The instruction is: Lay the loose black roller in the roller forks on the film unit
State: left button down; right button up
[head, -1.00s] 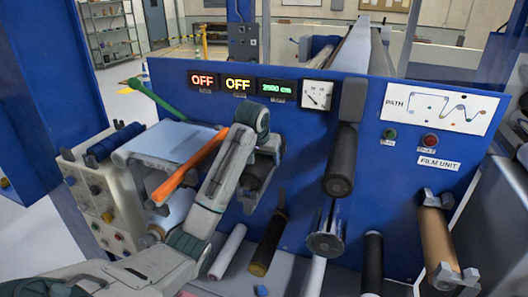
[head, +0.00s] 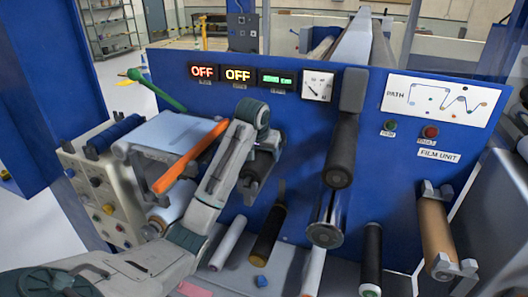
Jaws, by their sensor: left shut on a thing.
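My left arm comes in from the lower left, and its wrist bends down in front of the blue film unit (head: 300,120). The left gripper (head: 262,146) is shut on a dark roller (head: 257,168), which is partly hidden behind the wrist and forearm. The fingertips are hard to make out, and I cannot tell whether this roller rests in forks. Grey roller forks (head: 443,269) at the right hold a brown roller (head: 435,228). Another black roller (head: 268,234) with a yellowish end leans low on the panel. My right gripper is out of view.
A black roller (head: 340,150) and a shiny metal roller (head: 327,222) stick out mid-panel. A black roller (head: 371,257) and a white roller (head: 229,241) sit lower.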

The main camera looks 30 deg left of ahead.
pick_arm(q)
jog(key=shift+f, duration=0.4)
dwell(0.4)
jog(key=shift+c, duration=1.5)
grip_release()
jog(key=shift+s, duration=0.1)
